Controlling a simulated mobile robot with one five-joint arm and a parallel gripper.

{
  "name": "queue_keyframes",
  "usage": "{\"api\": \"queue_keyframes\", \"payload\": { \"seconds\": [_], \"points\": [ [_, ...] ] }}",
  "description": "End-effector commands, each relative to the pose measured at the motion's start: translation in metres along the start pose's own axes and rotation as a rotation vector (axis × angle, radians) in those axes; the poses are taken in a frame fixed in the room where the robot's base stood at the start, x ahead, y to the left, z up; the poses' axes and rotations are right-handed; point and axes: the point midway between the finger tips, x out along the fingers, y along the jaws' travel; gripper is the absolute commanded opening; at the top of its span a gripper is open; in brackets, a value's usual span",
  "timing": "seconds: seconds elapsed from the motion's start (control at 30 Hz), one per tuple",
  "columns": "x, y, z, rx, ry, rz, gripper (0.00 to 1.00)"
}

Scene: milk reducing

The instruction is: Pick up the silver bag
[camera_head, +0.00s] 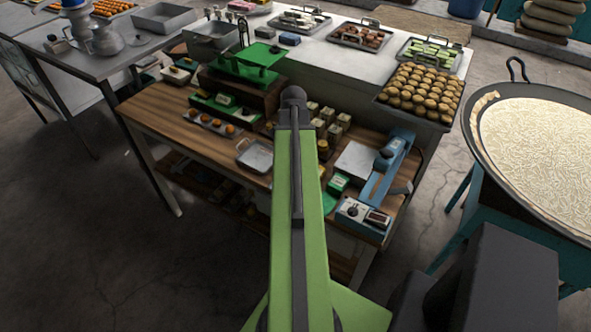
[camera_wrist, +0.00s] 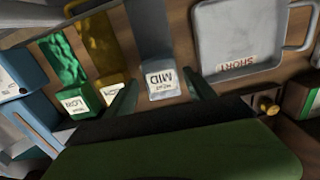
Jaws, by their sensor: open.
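The silver bag (camera_wrist: 153,38) lies on the wooden table in the wrist view, with a white label reading "MID" on its near end. My gripper (camera_wrist: 161,82) is open, with one dark green finger on each side of the bag's labelled end. I cannot tell how far above the bag the fingers are, and I see no clear contact. A gold bag (camera_wrist: 105,45) and a green bag (camera_wrist: 65,62) lie to its left. In the head view my own arm covers the gripper and the silver bag.
A metal tray labelled "SHORT" (camera_wrist: 238,38) lies right of the silver bag. A blue device (camera_wrist: 20,72) stands at the left. The wooden table (camera_head: 160,108) also holds a green scale (camera_head: 245,58), several small blocks and a blue machine (camera_head: 385,170).

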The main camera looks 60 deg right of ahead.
Motion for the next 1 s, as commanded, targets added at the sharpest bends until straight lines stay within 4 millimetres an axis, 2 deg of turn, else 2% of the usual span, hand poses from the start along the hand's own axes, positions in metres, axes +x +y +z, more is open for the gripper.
{"api": "queue_keyframes", "payload": {
  "seconds": [0.03, 0.13, 0.4, 0.8, 1.0],
  "points": [
    [0.019, -0.001, 0.001, 0.0, 0.0, 0.0, 0.64],
    [0.033, -0.001, 0.001, 0.0, 0.0, 0.0, 0.64],
    [0.032, -0.001, 0.001, -0.001, 0.0, 0.0, 0.64],
    [0.032, -0.001, 0.001, -0.001, 0.0, 0.0, 0.11],
    [0.032, -0.001, 0.001, -0.001, 0.0, 0.0, 0.1]
  ]
}}
